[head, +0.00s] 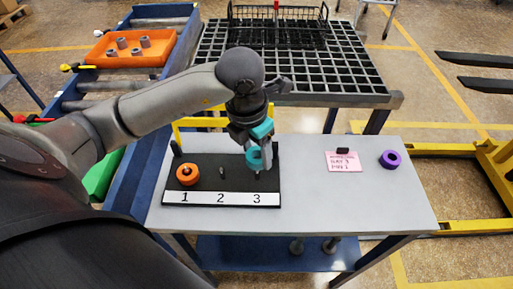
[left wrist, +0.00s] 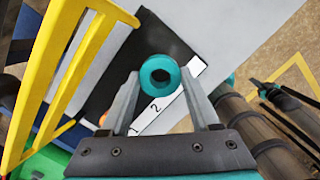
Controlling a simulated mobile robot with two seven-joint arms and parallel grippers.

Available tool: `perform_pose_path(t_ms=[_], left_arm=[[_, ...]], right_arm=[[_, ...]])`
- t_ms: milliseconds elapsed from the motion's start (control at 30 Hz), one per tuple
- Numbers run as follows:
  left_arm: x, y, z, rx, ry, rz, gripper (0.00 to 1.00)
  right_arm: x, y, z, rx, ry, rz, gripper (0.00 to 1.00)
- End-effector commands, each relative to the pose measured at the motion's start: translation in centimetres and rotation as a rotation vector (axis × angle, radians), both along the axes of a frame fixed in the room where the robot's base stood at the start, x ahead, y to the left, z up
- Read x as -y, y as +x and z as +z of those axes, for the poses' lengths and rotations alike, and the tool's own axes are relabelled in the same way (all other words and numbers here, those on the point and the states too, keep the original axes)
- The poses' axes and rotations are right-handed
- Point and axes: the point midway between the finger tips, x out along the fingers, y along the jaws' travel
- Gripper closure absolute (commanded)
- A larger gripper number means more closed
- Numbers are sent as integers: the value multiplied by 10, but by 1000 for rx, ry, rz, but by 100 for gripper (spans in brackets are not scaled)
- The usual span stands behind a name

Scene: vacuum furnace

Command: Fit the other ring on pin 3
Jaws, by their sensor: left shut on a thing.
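My left gripper (head: 258,168) is shut on a teal ring (head: 254,158), over the pin 3 end of the black pin board (head: 232,182). In the left wrist view the teal ring (left wrist: 160,75) sits between the fingertips, its hole facing the camera. Pin 3 is hidden by the gripper and ring, so I cannot tell whether the ring is around it or above it. An orange ring (head: 187,174) is around pin 1. Pin 2 (head: 222,171) is bare. A purple ring (head: 390,159) lies on the table at the right. My right gripper cannot be made out.
The grey table (head: 330,210) is clear between the board and the pink note (head: 343,161). A yellow frame (head: 205,122) stands behind the board. Farther back are a black grid rack (head: 300,70) and an orange tray (head: 130,50) with several grey cylinders.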

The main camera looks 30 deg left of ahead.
Motion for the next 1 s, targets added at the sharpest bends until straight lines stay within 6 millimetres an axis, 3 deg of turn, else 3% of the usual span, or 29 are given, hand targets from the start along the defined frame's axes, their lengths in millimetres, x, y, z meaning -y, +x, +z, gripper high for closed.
perform_pose_path(t_ms=[1000], left_arm=[[0,0,-53,2,0,0,100]], right_arm=[[1,-1,-42,-1,-1,-1,100]])
